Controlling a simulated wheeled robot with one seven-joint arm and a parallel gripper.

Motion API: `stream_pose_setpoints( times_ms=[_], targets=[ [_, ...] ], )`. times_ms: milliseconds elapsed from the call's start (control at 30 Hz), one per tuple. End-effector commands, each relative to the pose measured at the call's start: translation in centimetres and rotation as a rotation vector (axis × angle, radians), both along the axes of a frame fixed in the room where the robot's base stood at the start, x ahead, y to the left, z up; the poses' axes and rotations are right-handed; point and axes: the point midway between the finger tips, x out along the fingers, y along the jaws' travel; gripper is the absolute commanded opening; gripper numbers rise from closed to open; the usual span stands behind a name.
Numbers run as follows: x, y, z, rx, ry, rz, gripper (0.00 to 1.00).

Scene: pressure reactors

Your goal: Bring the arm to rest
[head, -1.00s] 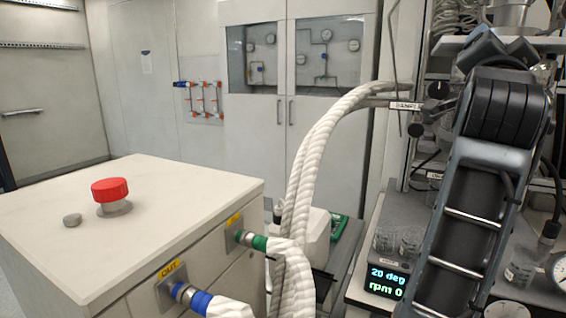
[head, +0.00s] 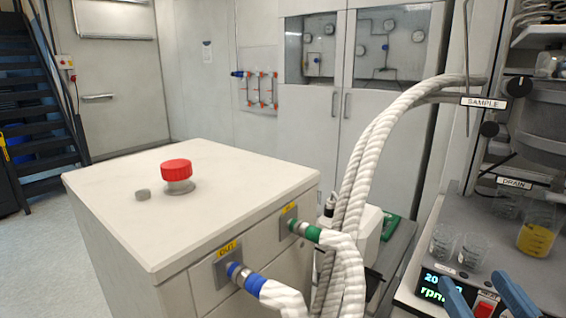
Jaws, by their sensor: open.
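My gripper (head: 475,281) shows at the lower right edge of the head view as two blue-grey fingers, spread apart. Nothing is seen between them but the front of the hotplate unit behind, with its red switch (head: 485,309). The fingers cover part of the green-lit display (head: 432,287). The rest of my arm is out of view. Whether the fingers touch anything cannot be told.
Glass beakers (head: 442,243) and a beaker of yellow liquid (head: 537,236) stand near my gripper. SAMPLE (head: 484,102) and DRAIN (head: 514,183) valves are above. White hoses (head: 362,165) join a cabinet with a red button (head: 176,171). Floor at left is clear.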

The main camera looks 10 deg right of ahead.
Motion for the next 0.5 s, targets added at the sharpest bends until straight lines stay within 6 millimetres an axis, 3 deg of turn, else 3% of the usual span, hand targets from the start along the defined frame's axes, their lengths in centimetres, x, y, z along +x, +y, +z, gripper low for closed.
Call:
stream_pose_setpoints(
  times_ms=[33, 200, 500],
  targets=[
    [-1.5, 0.7, -1.7, -0.004, 0.038, 0.023, 0.72],
    [-6.5, 3.3, -5.8, -0.002, 0.134, 0.098, 0.72],
    [-16.4, 7.3, -10.3, 0.050, 0.286, 0.189, 0.72]
  ],
)
